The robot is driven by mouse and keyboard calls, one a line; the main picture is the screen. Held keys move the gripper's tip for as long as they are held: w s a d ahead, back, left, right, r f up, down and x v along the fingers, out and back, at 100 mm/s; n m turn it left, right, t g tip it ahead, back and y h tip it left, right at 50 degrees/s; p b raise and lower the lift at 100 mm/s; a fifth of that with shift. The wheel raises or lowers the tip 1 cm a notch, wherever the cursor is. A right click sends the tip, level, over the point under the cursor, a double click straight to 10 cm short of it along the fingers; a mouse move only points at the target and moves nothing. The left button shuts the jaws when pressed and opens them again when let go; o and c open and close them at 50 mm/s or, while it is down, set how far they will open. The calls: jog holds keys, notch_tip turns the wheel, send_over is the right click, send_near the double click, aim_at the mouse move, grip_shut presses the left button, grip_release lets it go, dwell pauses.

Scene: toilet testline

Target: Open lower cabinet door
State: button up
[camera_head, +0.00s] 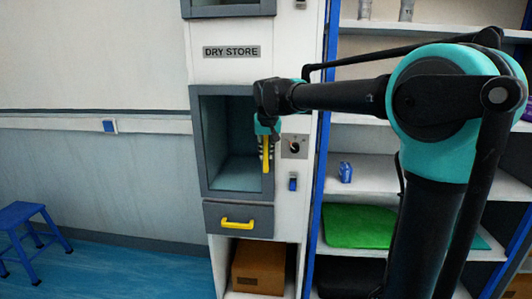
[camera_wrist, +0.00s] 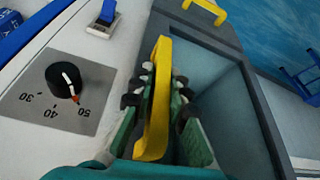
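The lower cabinet door (camera_head: 201,150) is a dark grey frame around a teal pane or recess, below the DRY STORE sign. It looks flush with the cabinet front. Its upright yellow handle (camera_head: 266,154) is on the right side of the frame. In the wrist view the yellow handle (camera_wrist: 155,110) stands between the two fingers of my gripper (camera_wrist: 160,85). The fingers converge on it from both sides and appear shut on it. In the head view my gripper (camera_head: 266,142) is at the handle, partly covering it.
A drawer with a yellow handle (camera_head: 237,224) is below the door, above a brown box (camera_head: 258,268). A dial (camera_head: 294,146) and a blue switch (camera_head: 293,184) are right of the door. Open shelves (camera_head: 375,167) stand at right. A blue stool (camera_head: 28,225) is at left, with clear floor between.

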grip_shut()
